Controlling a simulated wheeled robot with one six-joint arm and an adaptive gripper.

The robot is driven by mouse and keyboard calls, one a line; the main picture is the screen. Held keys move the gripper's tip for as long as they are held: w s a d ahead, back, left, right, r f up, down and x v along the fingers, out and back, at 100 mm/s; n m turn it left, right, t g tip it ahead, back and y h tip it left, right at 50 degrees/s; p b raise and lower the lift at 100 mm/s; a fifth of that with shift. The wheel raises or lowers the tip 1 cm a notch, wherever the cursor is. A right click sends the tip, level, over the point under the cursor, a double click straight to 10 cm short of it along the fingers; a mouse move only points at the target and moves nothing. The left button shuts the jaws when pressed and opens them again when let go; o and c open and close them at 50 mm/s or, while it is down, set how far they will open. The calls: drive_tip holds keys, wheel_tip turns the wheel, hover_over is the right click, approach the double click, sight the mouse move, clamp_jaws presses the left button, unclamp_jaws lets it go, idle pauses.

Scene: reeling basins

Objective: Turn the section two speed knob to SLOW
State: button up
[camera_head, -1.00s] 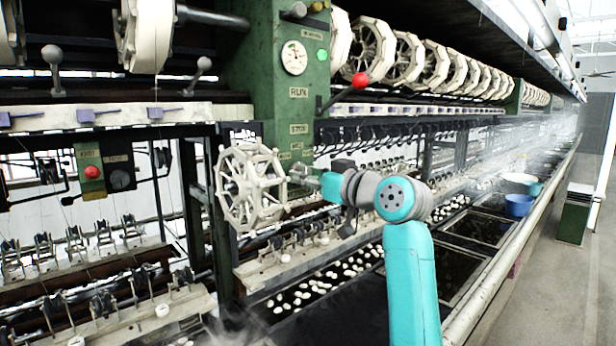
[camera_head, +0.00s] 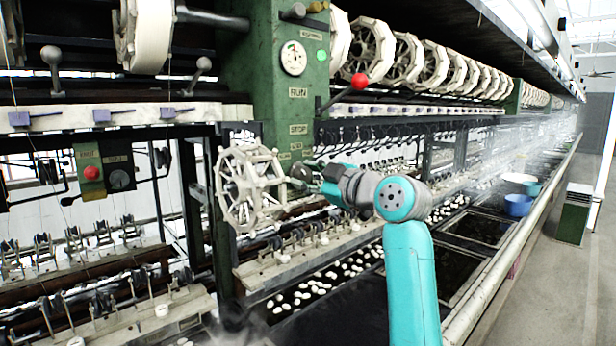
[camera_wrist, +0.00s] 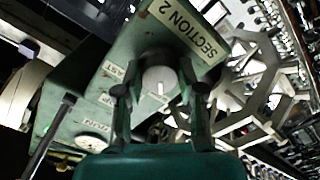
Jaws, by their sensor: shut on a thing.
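The section two speed knob (camera_wrist: 159,78) is a round grey knob with a white pointer mark, on the green machine post. It lies between the two fingers of my gripper (camera_wrist: 161,90), which is shut on it. In the wrist view the SECTION 2 plate (camera_wrist: 184,30) is at the upper right of the knob. A FAST label (camera_wrist: 118,72) is at its left. No SLOW label can be made out.
A pale spoked reel (camera_head: 246,188) stands just left of my gripper. Above are a red-knobbed lever (camera_head: 359,81), a STOP plate (camera_head: 299,129) and a round gauge (camera_head: 294,58). A basin with white cocoons (camera_head: 318,285) lies below.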

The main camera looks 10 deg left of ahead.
drive_tip(key=shift+r+n, duration=0.1)
drive_tip(key=shift+n, duration=0.3)
drive_tip(key=o, duration=1.1)
drive_tip(key=shift+w+a, duration=0.1)
drive_tip(key=shift+a, duration=0.05)
drive_tip(key=shift+o, duration=0.2)
drive_tip(key=v, duration=1.2)
